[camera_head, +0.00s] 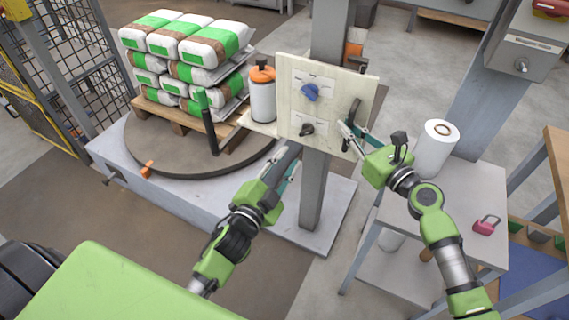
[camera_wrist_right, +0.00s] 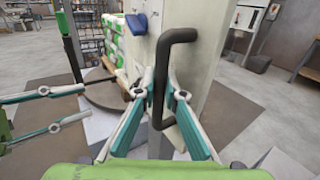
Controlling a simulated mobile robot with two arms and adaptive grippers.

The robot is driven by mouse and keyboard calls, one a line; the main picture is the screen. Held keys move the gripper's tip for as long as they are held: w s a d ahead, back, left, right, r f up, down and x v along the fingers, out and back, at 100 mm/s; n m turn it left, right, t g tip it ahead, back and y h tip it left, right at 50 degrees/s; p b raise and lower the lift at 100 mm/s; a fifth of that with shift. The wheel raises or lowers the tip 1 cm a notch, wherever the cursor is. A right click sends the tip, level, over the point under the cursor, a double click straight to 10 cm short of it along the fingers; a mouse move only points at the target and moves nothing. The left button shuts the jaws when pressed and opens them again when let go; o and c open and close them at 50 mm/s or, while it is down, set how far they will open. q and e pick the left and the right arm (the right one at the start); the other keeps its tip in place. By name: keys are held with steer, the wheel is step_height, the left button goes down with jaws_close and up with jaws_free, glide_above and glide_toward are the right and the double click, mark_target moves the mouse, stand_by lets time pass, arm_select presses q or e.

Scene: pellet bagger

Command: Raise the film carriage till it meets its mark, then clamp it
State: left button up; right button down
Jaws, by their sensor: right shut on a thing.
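The film carriage is a cream panel (camera_head: 327,105) on a grey column (camera_head: 315,190), with a blue knob (camera_head: 310,92), a black knob (camera_head: 307,129) and a black bar handle (camera_head: 350,112) on its right side. A white cylinder with an orange top (camera_head: 262,95) stands on its left ledge. My right gripper (camera_head: 346,129) is shut on the handle; in the right wrist view its fingers close around the handle's upright bar (camera_wrist_right: 159,85). I cannot make out the mark.
Bags (camera_head: 185,50) are stacked on a pallet (camera_head: 180,118) on a round turntable (camera_head: 140,145) at left. A dark post (camera_head: 208,125) stands before them. A grey table (camera_head: 460,190) at right bears a white roll (camera_head: 436,150) and a pink padlock (camera_head: 486,224).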

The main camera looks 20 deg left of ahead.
arm_select(q)
steer(key=shift+s, duration=0.55)
arm_select(e)
steer(key=shift+r, duration=0.1)
steer(key=c, duration=2)
jaws_free()
steer(key=shift+c, duration=0.2)
steer(key=shift+d, duration=0.1)
